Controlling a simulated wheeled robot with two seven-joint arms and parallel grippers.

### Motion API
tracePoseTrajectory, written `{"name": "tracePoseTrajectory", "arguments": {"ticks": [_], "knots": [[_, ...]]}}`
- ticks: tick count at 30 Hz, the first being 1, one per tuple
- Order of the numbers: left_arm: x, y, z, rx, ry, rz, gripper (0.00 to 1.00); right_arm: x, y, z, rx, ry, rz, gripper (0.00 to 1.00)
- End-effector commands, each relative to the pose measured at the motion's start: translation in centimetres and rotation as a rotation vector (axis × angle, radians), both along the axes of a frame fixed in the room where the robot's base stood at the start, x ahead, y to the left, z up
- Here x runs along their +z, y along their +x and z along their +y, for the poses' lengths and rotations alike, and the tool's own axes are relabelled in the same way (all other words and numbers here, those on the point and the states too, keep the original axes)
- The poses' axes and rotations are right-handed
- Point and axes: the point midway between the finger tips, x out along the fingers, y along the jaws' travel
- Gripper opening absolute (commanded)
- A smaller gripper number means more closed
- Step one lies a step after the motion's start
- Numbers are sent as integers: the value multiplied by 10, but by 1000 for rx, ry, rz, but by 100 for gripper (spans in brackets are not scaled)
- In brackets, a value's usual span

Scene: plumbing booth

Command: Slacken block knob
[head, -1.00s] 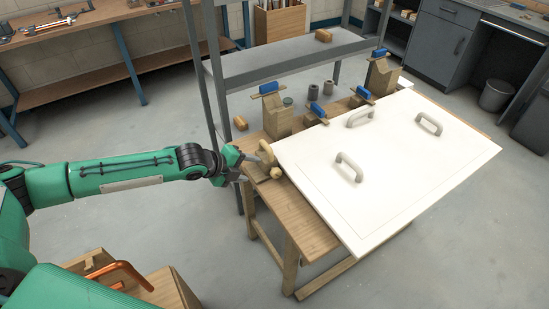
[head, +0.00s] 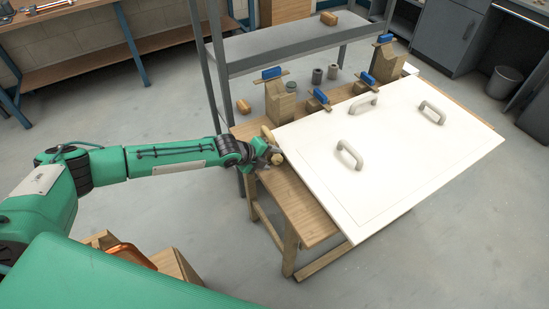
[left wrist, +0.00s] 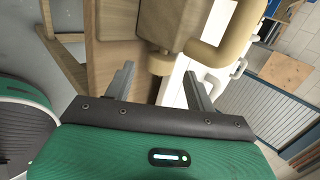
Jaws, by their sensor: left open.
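A tan wooden block with a rounded knob (head: 277,158) sits at the left end of the wooden workbench (head: 312,222), beside the white panel (head: 385,150). In the left wrist view a pale wooden block (left wrist: 168,20) carries a short round knob (left wrist: 160,64), with a thick curved tan handle (left wrist: 232,35) to its right. My left gripper (head: 268,152) is at the bench's left end and partly hides the block. In the left wrist view its open fingers (left wrist: 159,76) lie either side of the knob; contact cannot be told. My right gripper is not in view.
Blue-handled clamps on wooden blocks (head: 280,103) stand along the bench's far edge. A grey metal shelf (head: 290,55) stands behind.

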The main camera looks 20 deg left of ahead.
Motion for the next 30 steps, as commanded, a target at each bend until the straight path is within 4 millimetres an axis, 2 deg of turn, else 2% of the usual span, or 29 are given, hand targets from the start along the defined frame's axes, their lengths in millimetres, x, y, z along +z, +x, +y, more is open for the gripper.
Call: {"name": "tracePoseTrajectory", "arguments": {"ticks": [7, 18, 25, 30], "knots": [[-16, 13, -12, 0, -1, 1, 56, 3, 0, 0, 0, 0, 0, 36], [-19, 15, -13, 1, -1, 0, 56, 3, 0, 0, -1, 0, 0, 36], [-19, 15, -13, 1, -1, 0, 11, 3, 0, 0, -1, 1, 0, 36], [-19, 15, -13, 1, -4, -3, 11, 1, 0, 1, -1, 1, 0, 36]]}}
